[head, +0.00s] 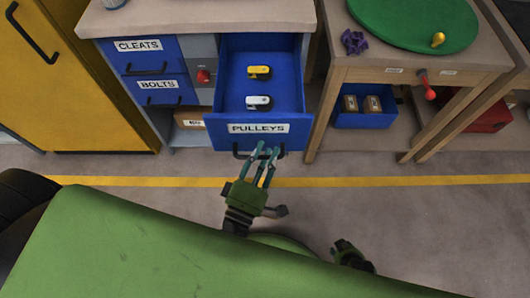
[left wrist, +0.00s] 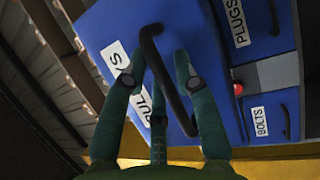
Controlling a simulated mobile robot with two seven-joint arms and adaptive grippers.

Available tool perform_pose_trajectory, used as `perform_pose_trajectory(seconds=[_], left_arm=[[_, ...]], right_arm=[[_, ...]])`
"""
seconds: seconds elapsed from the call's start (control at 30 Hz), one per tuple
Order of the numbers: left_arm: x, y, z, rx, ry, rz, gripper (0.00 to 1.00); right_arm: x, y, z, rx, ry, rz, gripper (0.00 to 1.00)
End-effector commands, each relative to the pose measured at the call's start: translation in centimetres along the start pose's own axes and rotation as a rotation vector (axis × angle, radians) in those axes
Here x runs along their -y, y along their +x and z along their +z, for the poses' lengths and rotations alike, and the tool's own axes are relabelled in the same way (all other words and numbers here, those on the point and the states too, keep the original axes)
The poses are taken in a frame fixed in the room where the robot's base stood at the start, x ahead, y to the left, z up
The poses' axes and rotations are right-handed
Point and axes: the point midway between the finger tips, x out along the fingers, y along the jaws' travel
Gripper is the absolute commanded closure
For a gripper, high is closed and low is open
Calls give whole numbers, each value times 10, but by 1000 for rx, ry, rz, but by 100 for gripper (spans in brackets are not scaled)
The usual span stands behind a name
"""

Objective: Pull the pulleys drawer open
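The blue pulleys drawer (head: 258,128) stands pulled out from the cabinet, its labelled front facing me. A yellow pulley (head: 259,71) and a white pulley (head: 259,102) lie inside. In the left wrist view the handle (left wrist: 164,70) runs between the fingers, close against the drawer front (left wrist: 120,25). My right gripper (head: 348,254) is low in the head view, apart from the drawer; its fingers are too small and dark to read.
The cleats drawer (head: 145,61) and bolts drawer (head: 163,98) beside it are shut. A yellow cabinet (head: 85,85) stands left. A wooden table (head: 410,70) with a blue bin (head: 363,120) below stands close right. The floor (head: 360,205) before the drawer is clear.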

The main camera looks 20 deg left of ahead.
Motion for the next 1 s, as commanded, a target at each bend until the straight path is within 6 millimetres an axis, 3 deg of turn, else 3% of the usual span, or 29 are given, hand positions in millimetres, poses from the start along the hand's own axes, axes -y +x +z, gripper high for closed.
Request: perform_pose_trajectory(seconds=[0.23, 0.37, 0.73, 1.0], left_arm=[[0, -1, 0, 0, 0, -1, 70], [1, -14, 0, 1, 0, -4, 70], [1, -89, 0, 2, 0, -5, 70], [0, -118, 0, 1, 0, 0, 70]], right_arm=[[-1, 0, 0, 3, 1, 1, 60], [-1, 0, 0, 2, 1, 1, 60], [0, 0, 0, 1, 1, 1, 60], [0, 0, 0, 1, 1, 0, 60]])
